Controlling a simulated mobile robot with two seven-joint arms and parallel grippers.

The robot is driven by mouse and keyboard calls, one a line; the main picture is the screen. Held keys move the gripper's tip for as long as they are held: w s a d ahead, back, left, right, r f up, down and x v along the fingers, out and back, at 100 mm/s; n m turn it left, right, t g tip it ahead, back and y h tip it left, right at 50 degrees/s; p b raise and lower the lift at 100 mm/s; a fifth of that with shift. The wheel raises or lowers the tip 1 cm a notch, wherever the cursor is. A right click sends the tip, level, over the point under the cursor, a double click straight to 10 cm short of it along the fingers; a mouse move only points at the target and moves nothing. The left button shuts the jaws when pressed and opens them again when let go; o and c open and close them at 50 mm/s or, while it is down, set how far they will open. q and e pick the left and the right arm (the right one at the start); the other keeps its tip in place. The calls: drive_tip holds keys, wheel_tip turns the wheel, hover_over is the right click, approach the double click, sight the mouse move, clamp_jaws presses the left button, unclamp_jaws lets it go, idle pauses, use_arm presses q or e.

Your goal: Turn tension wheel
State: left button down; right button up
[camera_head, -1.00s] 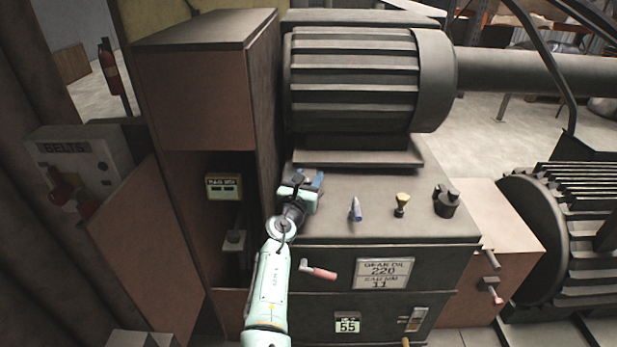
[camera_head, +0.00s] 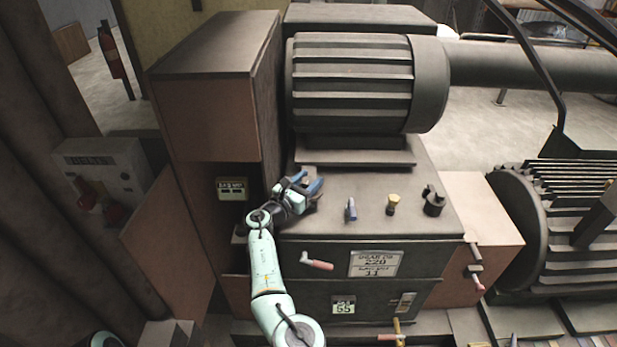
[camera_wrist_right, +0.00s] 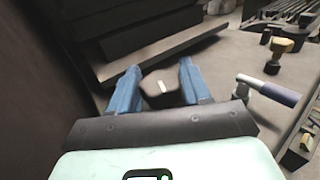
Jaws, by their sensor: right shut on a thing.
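My right gripper (camera_head: 307,187) is over the left end of the machine's dark top, below the big ribbed motor. In the right wrist view its two blue fingers (camera_wrist_right: 160,82) stand either side of a dark knob (camera_wrist_right: 163,92) with a small white mark, and it is shut on this knob. In the head view the gripper hides the knob. I cannot tell for sure whether this knob is the tension wheel. My left gripper is not in view.
Right of the gripper stand a blue-handled lever (camera_head: 351,209), a yellow-topped knob (camera_head: 393,203) and a black fitting (camera_head: 434,201). The motor (camera_head: 352,85) rises behind. A tall cabinet (camera_head: 213,110) closes off the left side. A red-handled crank (camera_head: 318,264) sticks out in front.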

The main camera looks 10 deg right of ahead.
sight(308, 180)
drive_tip(key=o, duration=1)
wheel_tip(308, 180, up, 9)
drive_tip(key=shift+r+p, duration=0.1)
drive_tip(key=shift+p, duration=0.75)
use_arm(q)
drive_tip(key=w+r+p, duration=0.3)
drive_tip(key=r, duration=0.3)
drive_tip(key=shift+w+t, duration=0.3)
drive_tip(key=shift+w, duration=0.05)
use_arm(e)
wheel_tip(308, 180, up, 11)
drive_tip(key=shift+w+f, duration=0.1)
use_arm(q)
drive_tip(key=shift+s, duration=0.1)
